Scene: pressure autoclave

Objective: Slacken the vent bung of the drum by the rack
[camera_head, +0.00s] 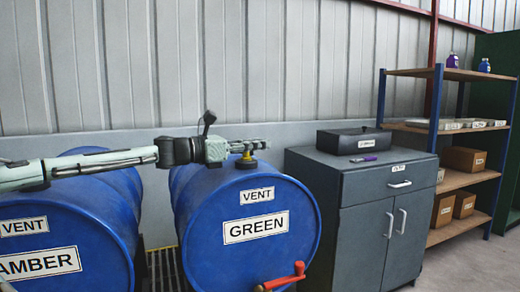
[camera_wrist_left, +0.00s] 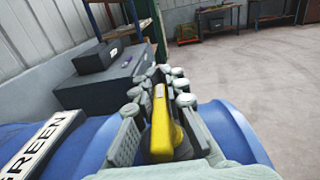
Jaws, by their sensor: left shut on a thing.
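The blue drum labelled GREEN (camera_head: 245,215) lies on its side in the middle of the head view, nearer the rack than the drum labelled AMBER (camera_head: 75,235). My left gripper (camera_head: 243,148) reaches across from the left and is shut on the bung. In the left wrist view the yellow bung handle (camera_wrist_left: 160,125) sits between the two fingers. The bung's lower part is hidden there by the gripper. My right gripper is not in view.
A red-handled tap (camera_head: 285,278) sticks out of the GREEN drum's front. A grey cabinet (camera_head: 375,225) with a dark box (camera_head: 353,140) on top stands to the right. The shelf rack (camera_head: 455,180) holds boxes and bottles. Open floor lies at the lower right.

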